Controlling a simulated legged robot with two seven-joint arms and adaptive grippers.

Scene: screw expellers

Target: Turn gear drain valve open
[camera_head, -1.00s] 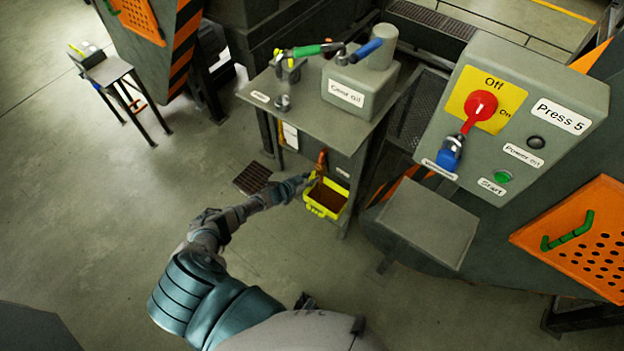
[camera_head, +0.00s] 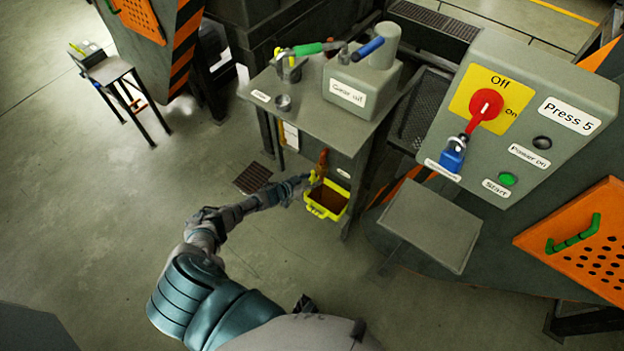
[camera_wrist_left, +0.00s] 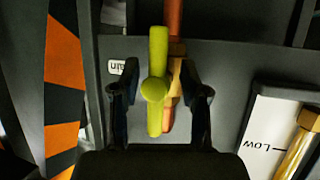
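The drain valve has a yellow-green handle (camera_wrist_left: 158,65) with a round knob in its middle, in front of a brass-coloured fitting and an orange pipe (camera_wrist_left: 174,18). In the left wrist view the handle stands upright in the picture, between the two fingers of my left gripper (camera_wrist_left: 159,98). The fingers are apart, one on each side, with gaps to the handle. In the head view my left gripper (camera_head: 303,186) is beside the small yellow handle (camera_head: 313,178), below the orange pipe (camera_head: 322,160). A label ending in "ain" (camera_wrist_left: 117,67) is partly hidden. My right gripper is not in view.
A yellow tray (camera_head: 340,209) with brown contents is just below and right of the valve. The grey bench (camera_head: 310,118) with a "Gear oil" tank (camera_head: 352,92) stands above. A "LOW" gauge plate (camera_wrist_left: 268,125) is at right in the wrist view. Open floor is at left.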

